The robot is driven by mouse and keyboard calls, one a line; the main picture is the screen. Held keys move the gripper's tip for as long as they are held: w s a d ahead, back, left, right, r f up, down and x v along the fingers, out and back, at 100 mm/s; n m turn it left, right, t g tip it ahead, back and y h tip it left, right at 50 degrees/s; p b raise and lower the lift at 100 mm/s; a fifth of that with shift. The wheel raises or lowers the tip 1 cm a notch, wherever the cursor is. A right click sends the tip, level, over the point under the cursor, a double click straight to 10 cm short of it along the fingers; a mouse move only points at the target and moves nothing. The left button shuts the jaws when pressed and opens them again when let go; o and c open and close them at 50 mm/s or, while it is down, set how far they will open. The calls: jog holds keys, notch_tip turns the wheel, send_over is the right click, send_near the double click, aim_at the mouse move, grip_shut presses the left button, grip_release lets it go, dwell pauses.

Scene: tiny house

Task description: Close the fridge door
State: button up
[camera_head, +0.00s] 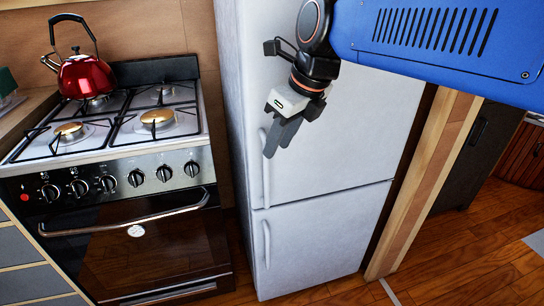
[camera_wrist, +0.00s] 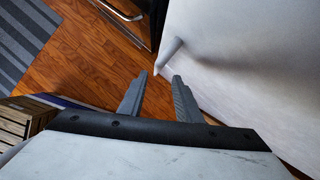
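The white fridge (camera_head: 345,130) stands right of the stove, with an upper door and a lower door (camera_head: 320,240). Both doors look flush with the body, and I see no gap. The upper handle (camera_head: 264,170) and the lower handle (camera_head: 267,243) are on the left edge. My gripper (camera_head: 278,140) is in front of the upper door, near the upper handle. In the wrist view my gripper (camera_wrist: 158,85) has its fingers apart with nothing between them. The white door surface (camera_wrist: 245,60) is on the right there, and a handle (camera_wrist: 169,54) shows just beyond the fingertips.
A stove (camera_head: 115,190) with a red kettle (camera_head: 83,77) stands left of the fridge. A wooden post (camera_head: 425,180) is close on its right. Wood floor (camera_head: 475,245) is clear at lower right. A striped rug (camera_wrist: 25,40) lies at the wrist view's upper left.

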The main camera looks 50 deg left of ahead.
jog(key=v, duration=0.6)
jog(key=shift+r, duration=0.25)
jog(key=shift+d, duration=0.1)
jog(key=w+d+n+t, duration=0.2)
jog(key=w+d+n, duration=0.1)
jog(key=w+d, duration=1.3)
jog(key=w+d+f+n+t+h, duration=0.1)
jog(key=w+d+f+n, duration=0.1)
jog(key=d, duration=0.8)
jog(key=w+d+f+n, duration=0.1)
jog(key=d+f+n, duration=0.1)
jog(key=d, duration=0.9)
jog(key=s+d+f+n+t+h, duration=0.15)
jog(key=d+f, duration=0.25)
jog(key=d, duration=0.6)
jog(key=s+d+f+n+t, duration=0.1)
jog(key=s+d+f+n, duration=0.2)
jog(key=d, duration=0.6)
jog(key=s+d+f+n+h, duration=0.2)
jog(key=s+d+f+n, duration=0.2)
jog(key=s+d+f, duration=0.4)
jog(key=d+f, duration=0.2)
jog(key=d, duration=0.2)
jog(key=shift+f, duration=0.4)
